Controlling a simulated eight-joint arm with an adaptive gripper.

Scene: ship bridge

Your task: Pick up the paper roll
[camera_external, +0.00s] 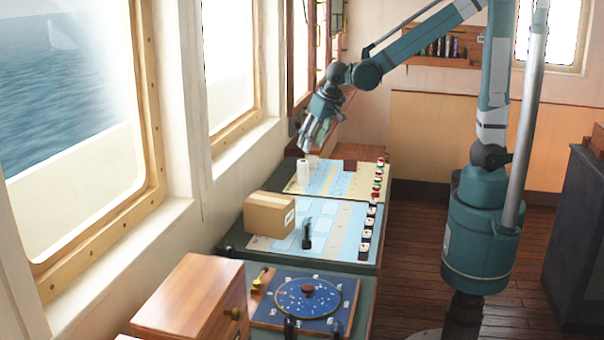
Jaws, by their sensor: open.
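A white paper roll (303,172) stands upright on the far chart panel of the console, near its left edge by the window wall. My gripper (308,149) hangs just above and slightly right of the roll, pointing down. Its fingers are apart, and nothing shows between them. A gap to the roll is hard to judge from this angle. A small pale, glassy-looking object (313,161) sits right behind the roll, partly hidden.
A cardboard box (269,214) and a dark upright handle (306,233) stand on the middle panel. A wooden cabinet (192,295) stands in front.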

